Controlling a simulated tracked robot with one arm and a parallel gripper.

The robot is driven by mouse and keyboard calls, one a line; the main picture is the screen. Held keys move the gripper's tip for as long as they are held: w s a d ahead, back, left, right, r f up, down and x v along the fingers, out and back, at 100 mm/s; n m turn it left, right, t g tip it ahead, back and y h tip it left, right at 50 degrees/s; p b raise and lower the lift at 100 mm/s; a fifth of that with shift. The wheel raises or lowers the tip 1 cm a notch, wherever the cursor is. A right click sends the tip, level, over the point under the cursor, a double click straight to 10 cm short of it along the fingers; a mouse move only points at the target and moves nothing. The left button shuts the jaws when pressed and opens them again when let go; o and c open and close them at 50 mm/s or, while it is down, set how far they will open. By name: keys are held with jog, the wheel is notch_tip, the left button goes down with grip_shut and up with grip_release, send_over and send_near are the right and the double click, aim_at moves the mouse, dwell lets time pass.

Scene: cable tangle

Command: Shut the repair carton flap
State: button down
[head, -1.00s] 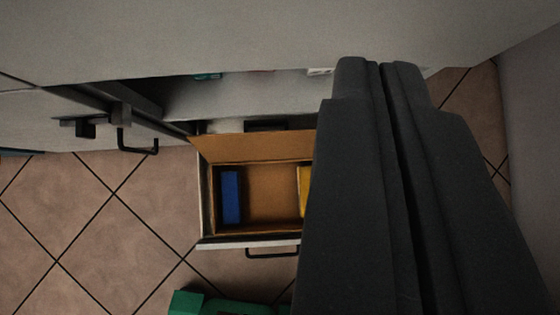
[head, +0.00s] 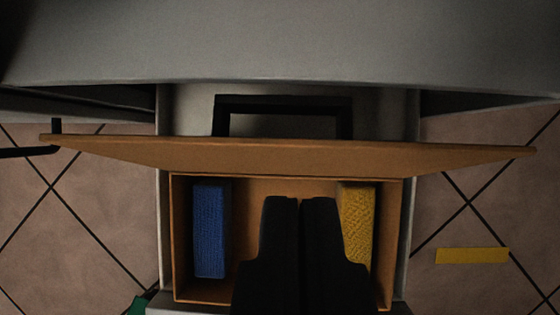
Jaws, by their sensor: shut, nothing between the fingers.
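The repair carton (head: 180,250) is a brown open-topped box seated in a pulled-out drawer (head: 165,230). Its flap (head: 290,155) stands up along the carton's far edge, open, and shows nearly edge-on as a wide brown panel. Inside the carton a blue block (head: 210,230) lies at the left and a yellow block (head: 357,225) at the right. My gripper (head: 299,200) is shut and empty, over the carton's middle between the two blocks, its tips apart from the flap in the picture. It hides part of the carton floor and near wall; its height above them I cannot tell.
A black handle-shaped frame (head: 283,100) stands behind the flap in the drawer. A grey cabinet top (head: 290,45) spans the back. A yellow strip (head: 472,255) lies on the tiled floor at right, and a green thing (head: 137,306) shows at lower left.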

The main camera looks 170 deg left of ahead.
jog(key=b, duration=0.2)
send_over(302, 106)
jog(key=s, duration=0.2)
jog(key=f, duration=0.8)
jog(key=shift+s+d, duration=0.1)
jog(key=shift+d, duration=0.15)
jog(key=shift+f, duration=0.45)
jog(key=shift+r, duration=0.1)
